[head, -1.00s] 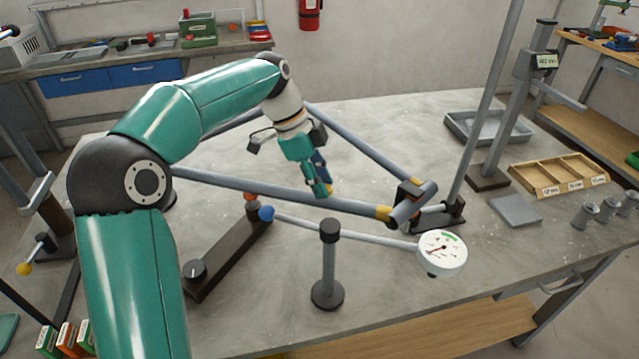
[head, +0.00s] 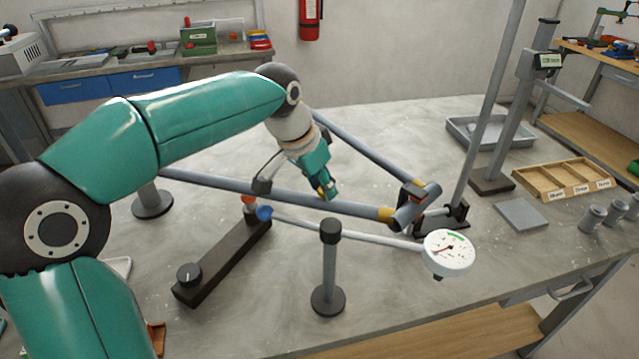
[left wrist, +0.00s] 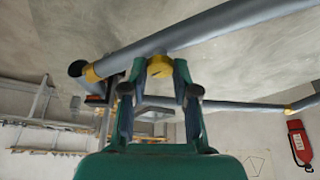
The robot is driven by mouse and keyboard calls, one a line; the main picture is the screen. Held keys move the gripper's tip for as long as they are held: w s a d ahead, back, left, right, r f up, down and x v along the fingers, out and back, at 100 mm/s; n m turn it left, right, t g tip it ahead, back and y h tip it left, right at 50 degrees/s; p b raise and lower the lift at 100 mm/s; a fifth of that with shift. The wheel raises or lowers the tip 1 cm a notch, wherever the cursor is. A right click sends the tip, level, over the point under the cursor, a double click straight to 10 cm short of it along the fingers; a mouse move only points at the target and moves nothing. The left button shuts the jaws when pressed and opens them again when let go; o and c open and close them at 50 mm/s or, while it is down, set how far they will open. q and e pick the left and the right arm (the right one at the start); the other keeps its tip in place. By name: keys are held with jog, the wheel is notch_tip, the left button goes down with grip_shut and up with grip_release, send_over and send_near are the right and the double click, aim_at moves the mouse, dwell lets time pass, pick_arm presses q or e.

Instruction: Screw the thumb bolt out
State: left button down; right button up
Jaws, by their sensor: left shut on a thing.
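My left gripper (head: 325,188) is at the front tube (head: 240,190) of the grey frame, about midway along it. In the left wrist view its two fingers (left wrist: 158,72) are closed on a round yellow piece, which I take to be the thumb bolt (left wrist: 159,65), against the underside of the tube (left wrist: 200,30) as pictured. In the head view the fingers mostly cover the bolt. How far it sits in the tube cannot be seen. My right gripper is not in view.
A dial gauge (head: 449,251) on a thin rod, a short post (head: 329,270) and a dark bar with a knob (head: 225,262) stand in front. A slanted upright rod (head: 485,110) is at right. A grey tray (head: 490,131) and wooden box (head: 548,190) lie beyond.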

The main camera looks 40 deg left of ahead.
pick_arm(q)
jog(key=n, duration=0.2)
jog(key=n+y, duration=0.2)
jog(key=n, duration=0.1)
jog(key=shift+d+n, duration=0.25)
jog(key=shift+n, duration=0.05)
jog(key=n+y, duration=0.1)
jog(key=n, duration=0.1)
jog(key=n+g+y, duration=0.1)
jog(key=n, duration=0.2)
jog(key=shift+w+d, duration=0.15)
jog(key=shift+d, duration=0.05)
jog(key=n+g, duration=0.1)
jog(key=n, duration=0.3)
jog(key=shift+w+d+y, duration=0.1)
jog(key=shift+y, duration=0.3)
jog(key=n+g, duration=0.1)
jog(key=n, duration=0.1)
jog(key=n+g+p, duration=0.1)
jog(key=n, duration=0.1)
jog(key=shift+w+f+n+y, duration=0.1)
jog(key=shift+w+n+y, duration=0.05)
jog(key=shift+n+y, duration=0.15)
jog(key=c, duration=0.9)
grip_release()
jog(key=shift+f, duration=0.1)
jog(key=shift+o, duration=0.2)
